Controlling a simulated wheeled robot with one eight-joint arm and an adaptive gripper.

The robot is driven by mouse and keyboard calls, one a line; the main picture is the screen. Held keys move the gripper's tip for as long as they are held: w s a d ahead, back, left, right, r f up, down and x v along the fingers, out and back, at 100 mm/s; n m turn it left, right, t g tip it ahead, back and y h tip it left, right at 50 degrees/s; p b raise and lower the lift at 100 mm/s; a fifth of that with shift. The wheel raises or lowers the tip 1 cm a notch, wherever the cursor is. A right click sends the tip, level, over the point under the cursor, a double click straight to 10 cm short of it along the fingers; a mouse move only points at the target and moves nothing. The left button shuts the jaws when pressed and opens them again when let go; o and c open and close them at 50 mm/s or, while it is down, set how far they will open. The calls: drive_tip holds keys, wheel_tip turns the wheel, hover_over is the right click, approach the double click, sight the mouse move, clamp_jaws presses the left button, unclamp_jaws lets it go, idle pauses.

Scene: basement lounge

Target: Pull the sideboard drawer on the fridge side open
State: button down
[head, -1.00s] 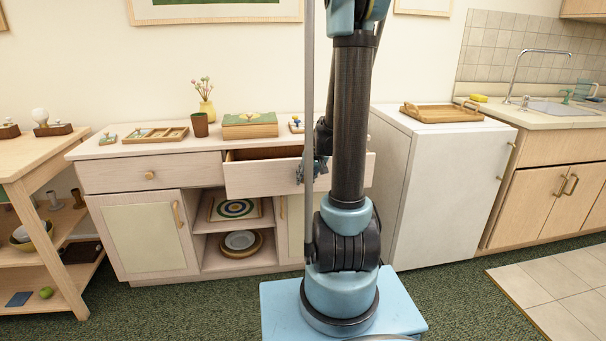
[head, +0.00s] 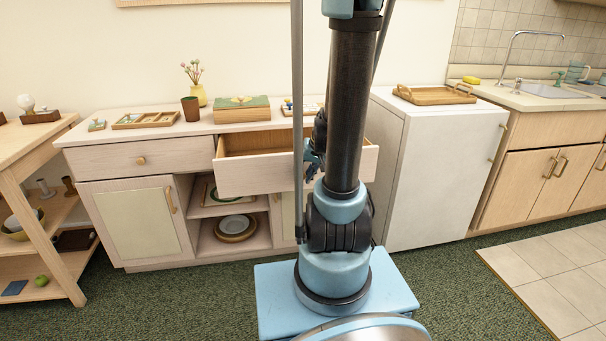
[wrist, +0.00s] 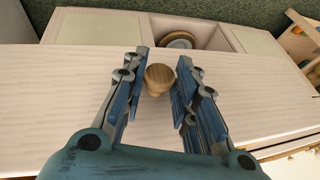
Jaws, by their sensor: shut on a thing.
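The sideboard (head: 150,205) stands against the wall, left of the white fridge (head: 435,180). Its fridge-side drawer (head: 245,180) is pulled well out, and its empty-looking inside shows behind the front. My gripper (head: 312,160) is at the middle of that drawer front, partly hidden by my arm in the head view. In the wrist view my gripper (wrist: 160,82) has its two fingers on either side of the round wooden knob (wrist: 158,78), shut on it. The drawer front (wrist: 75,95) also shows there. The other drawer (head: 110,160) is closed.
On the sideboard top stand a sorted tray (head: 146,120), a brown cup (head: 190,108), a flower vase (head: 199,94) and a box (head: 241,110). A wooden shelf unit (head: 60,250) is at the left. Green carpet (head: 190,300) in front is clear.

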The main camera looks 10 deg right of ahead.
drive_tip(key=c, duration=1.3)
unclamp_jaws()
drive_tip(key=shift+v, duration=5.95)
drive_tip(key=s+a+f+h, duration=0.1)
drive_tip(key=s+f, duration=0.1)
drive_tip(key=s, duration=0.3)
drive_tip(key=s+a+f+g+h, duration=0.1)
drive_tip(key=s+f, duration=0.1)
drive_tip(key=s, duration=0.3)
drive_tip(key=s+a+f+g, duration=0.1)
drive_tip(key=s+f, duration=0.2)
drive_tip(key=s, duration=0.3)
drive_tip(key=shift+n+h, duration=0.4)
